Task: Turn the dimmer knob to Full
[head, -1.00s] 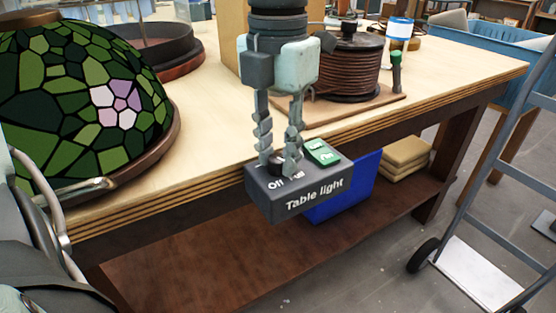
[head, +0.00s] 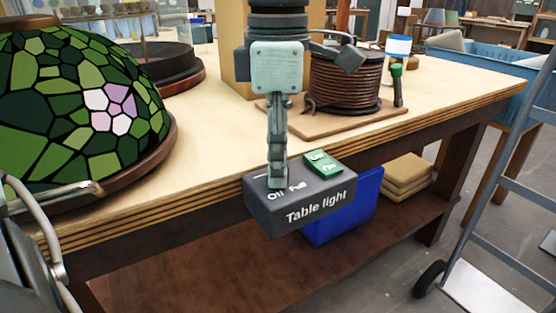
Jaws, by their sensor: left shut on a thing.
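The dark grey dimmer box (head: 318,206) is at the front edge of the bench, with "Table light" on its front face. Its top carries the labels "Off" and "Full" and a green switch (head: 323,164). My left gripper (head: 277,181) comes down from above and is shut on the dimmer knob on the left part of the top. The fingers are seen edge-on, one in front of the other, and hide the knob. I cannot tell which label the knob points to. My right gripper is not in view.
A stained-glass lampshade (head: 75,105) fills the left of the bench. A cable spool (head: 345,82) on a board and a green-handled tool (head: 397,84) stand behind the box. A blue bin (head: 343,212) and folded tan cloths (head: 407,176) are below. A hand truck (head: 497,180) stands at right.

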